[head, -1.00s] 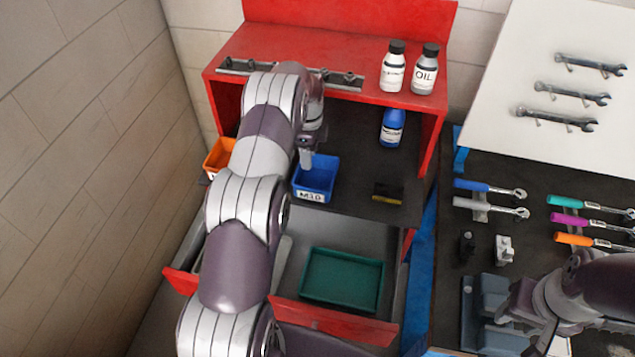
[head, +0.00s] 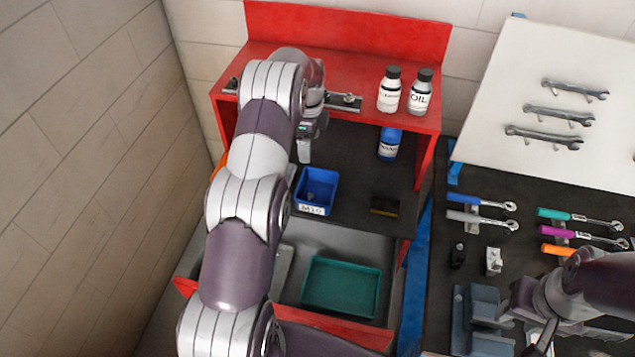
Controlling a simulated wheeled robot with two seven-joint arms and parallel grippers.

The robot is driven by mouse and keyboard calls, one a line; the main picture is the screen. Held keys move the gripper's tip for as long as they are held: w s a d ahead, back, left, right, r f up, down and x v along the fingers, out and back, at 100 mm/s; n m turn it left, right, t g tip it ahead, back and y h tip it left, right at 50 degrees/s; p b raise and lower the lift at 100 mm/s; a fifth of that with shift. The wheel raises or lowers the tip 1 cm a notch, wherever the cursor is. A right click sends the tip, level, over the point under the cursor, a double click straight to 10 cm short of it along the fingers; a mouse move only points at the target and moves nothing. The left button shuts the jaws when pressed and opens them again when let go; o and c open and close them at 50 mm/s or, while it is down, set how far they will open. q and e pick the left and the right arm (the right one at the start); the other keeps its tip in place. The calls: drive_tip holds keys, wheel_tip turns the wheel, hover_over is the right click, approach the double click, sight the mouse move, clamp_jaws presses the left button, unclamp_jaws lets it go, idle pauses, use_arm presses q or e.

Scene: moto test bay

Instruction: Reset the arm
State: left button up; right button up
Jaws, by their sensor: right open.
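My left arm reaches over the red tool cabinet (head: 340,55). Its gripper (head: 304,158) points down above and behind the blue bin (head: 315,209), apart from it; its fingers are seen edge-on, so their opening cannot be told. The bin has a white label and a small grey item (head: 311,196) inside. My right gripper (head: 543,340) is at the lower right, open, beside the blue-grey vise-like block (head: 478,318). Its fingertips are partly cut off by the picture's lower edge.
A white bottle (head: 390,92), an oil bottle (head: 419,95) and a rail (head: 345,102) are on the cabinet top. A blue bottle (head: 389,145) and a dark block (head: 384,206) stand on the shelf. The open drawer holds a green tray (head: 341,287). Ratchets (head: 480,203) lie on the right bench.

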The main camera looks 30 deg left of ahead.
use_arm(q)
drive_tip(key=shift+r+p, duration=0.35)
drive_tip(key=shift+r, duration=0.6)
use_arm(e)
wheel_tip(320, 180, up, 2)
drive_tip(key=shift+f, duration=0.1)
use_arm(q)
drive_tip(key=s+d+f+n+b, duration=0.3)
drive_tip(key=s+d+n+b, duration=0.2)
drive_tip(key=s, duration=0.4)
drive_tip(key=s+d+f+n+t+b, duration=0.1)
drive_tip(key=s+d+f+n+b, duration=0.3)
drive_tip(key=s+b, duration=0.4)
drive_tip(key=s+d+f+n+b, duration=0.4)
drive_tip(key=s+d+n+b, duration=0.2)
drive_tip(key=s, duration=0.4)
drive_tip(key=shift+d+b, duration=0.6)
drive_tip(key=shift+d, duration=0.25)
use_arm(e)
wheel_tip(320, 180, down, 20)
